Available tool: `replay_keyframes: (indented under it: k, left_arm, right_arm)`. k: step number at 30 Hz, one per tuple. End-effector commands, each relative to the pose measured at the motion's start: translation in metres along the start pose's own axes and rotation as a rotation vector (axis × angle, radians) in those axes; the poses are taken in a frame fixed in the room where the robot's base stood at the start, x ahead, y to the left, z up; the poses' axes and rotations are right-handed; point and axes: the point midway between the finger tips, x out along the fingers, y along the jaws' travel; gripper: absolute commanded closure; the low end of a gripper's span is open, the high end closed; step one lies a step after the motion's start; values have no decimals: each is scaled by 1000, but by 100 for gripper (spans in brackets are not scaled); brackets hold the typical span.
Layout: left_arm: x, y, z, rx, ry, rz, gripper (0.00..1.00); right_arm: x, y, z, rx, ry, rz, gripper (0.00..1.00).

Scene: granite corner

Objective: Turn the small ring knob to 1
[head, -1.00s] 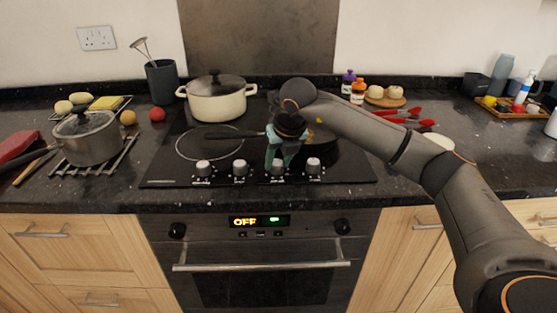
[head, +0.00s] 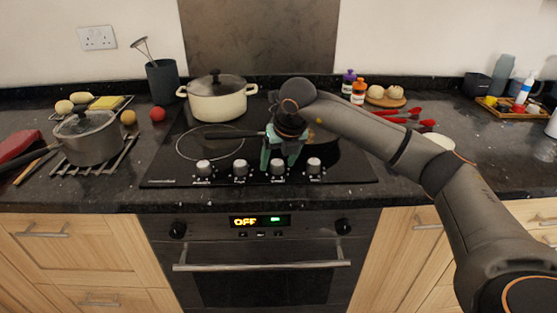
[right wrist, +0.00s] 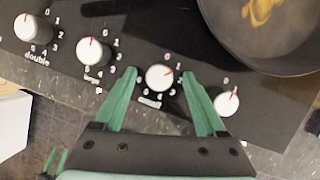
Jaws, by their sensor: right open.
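Four white-topped knobs stand along the front of the black hob. The third from the left (head: 277,167) also shows in the right wrist view (right wrist: 159,77). Its label is too blurred to read surely. Its red mark points to the upper right, turned further right than the marks on the double knob (right wrist: 33,27) and the large knob (right wrist: 92,51). My right gripper (right wrist: 160,74) is open, with one green finger on each side of this third knob and a visible gap to both. It also shows from above in the head view (head: 281,160).
The fourth knob (right wrist: 226,103) is close to my right finger. A pan (right wrist: 275,25) stands just behind the knobs. A cream pot (head: 218,100) is at the back left of the hob, and a grey pot (head: 87,141) stands on a rack at the left.

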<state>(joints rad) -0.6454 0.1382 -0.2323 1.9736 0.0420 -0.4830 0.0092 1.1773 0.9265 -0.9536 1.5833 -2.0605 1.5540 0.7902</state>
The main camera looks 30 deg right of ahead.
Motion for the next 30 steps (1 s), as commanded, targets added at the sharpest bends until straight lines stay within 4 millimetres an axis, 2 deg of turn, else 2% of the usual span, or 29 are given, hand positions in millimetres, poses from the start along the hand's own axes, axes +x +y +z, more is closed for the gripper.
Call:
replay_keyframes:
  k: [5,18,24,30]
  left_arm:
    - [0,0,0,0,0,-1,50]
    - [-2,-2,-3,-1,3,-6,50]
    - [-2,-4,-3,-1,4,-8,50]
    - [-2,-4,-2,-1,2,-9,50]
  right_arm:
    - [-16,0,1,0,-4,1,27]
    - [-106,0,1,0,-5,1,27]
    - [-123,0,0,0,-2,1,27]
    - [-125,0,0,0,0,0,27]
